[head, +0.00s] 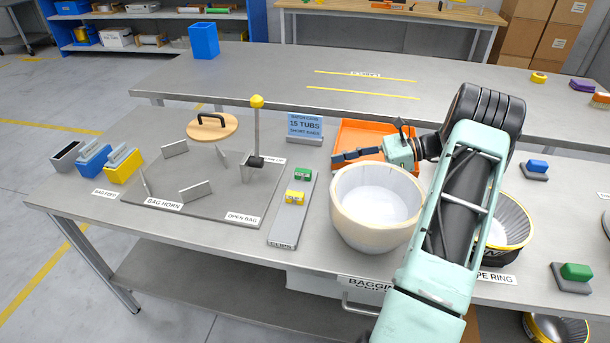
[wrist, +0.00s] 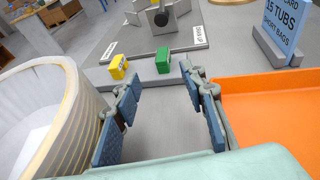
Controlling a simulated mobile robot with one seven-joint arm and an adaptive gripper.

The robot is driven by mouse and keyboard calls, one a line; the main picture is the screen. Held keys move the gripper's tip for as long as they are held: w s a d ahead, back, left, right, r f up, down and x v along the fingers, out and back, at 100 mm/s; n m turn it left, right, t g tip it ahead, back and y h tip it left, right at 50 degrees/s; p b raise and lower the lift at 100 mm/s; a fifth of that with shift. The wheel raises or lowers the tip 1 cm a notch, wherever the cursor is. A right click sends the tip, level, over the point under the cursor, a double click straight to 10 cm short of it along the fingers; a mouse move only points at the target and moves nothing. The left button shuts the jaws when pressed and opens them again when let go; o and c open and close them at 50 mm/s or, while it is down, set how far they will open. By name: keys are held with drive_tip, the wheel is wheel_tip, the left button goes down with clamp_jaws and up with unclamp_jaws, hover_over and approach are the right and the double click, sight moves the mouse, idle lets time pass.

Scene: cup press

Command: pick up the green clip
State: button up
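The green clip (head: 302,174) sits near the far end of a grey strip (head: 281,226) marked CLIPS. In the wrist view the green clip (wrist: 162,60) is ahead of my gripper, near the middle. A yellow clip (head: 295,197) is beside it on the strip and shows to its left in the wrist view (wrist: 118,66). My gripper (head: 345,157) is to the right of the strip, beside the orange tray. In the wrist view my gripper (wrist: 163,108) is open, with nothing between its blue-padded fingers, and apart from the green clip.
A large cream tub (head: 347,208) stands close on the left in the wrist view. An orange tray (head: 362,133) is close on the right there. A sign card (head: 305,130) stands behind the strip. A grey board with upright plates (head: 215,215) lies left of the strip.

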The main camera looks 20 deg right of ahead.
sight(307, 171)
drive_tip(key=b+x, duration=0.1)
drive_tip(key=x, duration=0.7)
drive_tip(key=shift+w+a+r, duration=0.1)
drive_tip(key=shift+w+a, duration=0.1)
drive_tip(key=shift+w, duration=0.1)
drive_tip(key=c, duration=1)
